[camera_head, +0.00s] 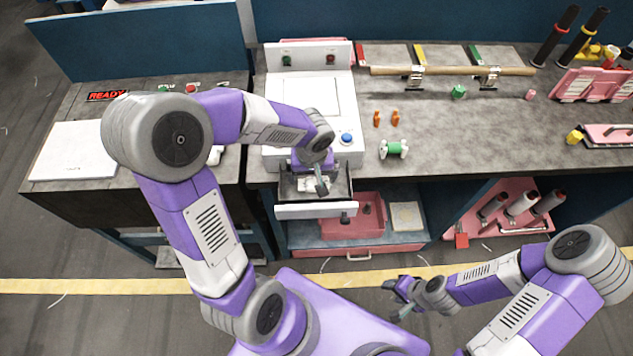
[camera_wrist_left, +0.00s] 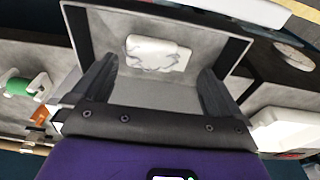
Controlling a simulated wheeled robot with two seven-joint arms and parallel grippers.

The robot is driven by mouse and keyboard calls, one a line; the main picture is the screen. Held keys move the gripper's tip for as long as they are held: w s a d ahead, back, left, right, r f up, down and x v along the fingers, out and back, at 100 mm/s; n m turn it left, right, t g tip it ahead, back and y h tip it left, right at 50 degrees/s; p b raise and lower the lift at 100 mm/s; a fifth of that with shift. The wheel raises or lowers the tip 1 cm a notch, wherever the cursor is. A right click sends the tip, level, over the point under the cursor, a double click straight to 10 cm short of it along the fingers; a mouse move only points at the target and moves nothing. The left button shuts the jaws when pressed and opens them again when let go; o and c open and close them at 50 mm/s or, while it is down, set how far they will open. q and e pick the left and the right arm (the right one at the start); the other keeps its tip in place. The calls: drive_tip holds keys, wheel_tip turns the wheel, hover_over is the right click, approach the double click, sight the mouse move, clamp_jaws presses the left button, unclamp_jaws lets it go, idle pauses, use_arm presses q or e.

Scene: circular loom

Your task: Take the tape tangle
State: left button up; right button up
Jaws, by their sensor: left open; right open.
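The tape tangle (camera_wrist_left: 158,53), a whitish bundle with grey lines, lies in the open drawer (camera_wrist_left: 92,28), near one wall. In the head view the drawer front (camera_head: 316,211) is pulled out below the white machine, and the tangle is largely covered by my left gripper (camera_head: 319,182). In the left wrist view my left gripper (camera_wrist_left: 156,85) has its two fingers apart, one on each side of the tangle's line, with nothing between them. The tangle lies ahead of the fingertips. My right gripper (camera_head: 403,300) is open and empty, low over the floor, away from the bench.
The white machine (camera_head: 310,100) with a blue button stands behind the drawer. A green spool (camera_head: 393,149) and orange pegs (camera_head: 386,118) stand to its right. Below is a shelf with a pink tray (camera_head: 352,222). A wooden rod (camera_head: 450,71) lies at the back.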

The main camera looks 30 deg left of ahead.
sight(314, 182)
use_arm(q)
drive_tip(key=f, duration=0.4)
drive_tip(key=shift+w+b, duration=0.3)
drive_tip(key=shift+w, duration=0.05)
drive_tip(key=shift+r, duration=0.1)
drive_tip(key=c, duration=0.8)
drive_tip(key=shift+o, duration=0.2)
drive_tip(key=shift+r, duration=0.1)
wheel_tip(314, 182, up, 10)
drive_tip(key=p, duration=0.2)
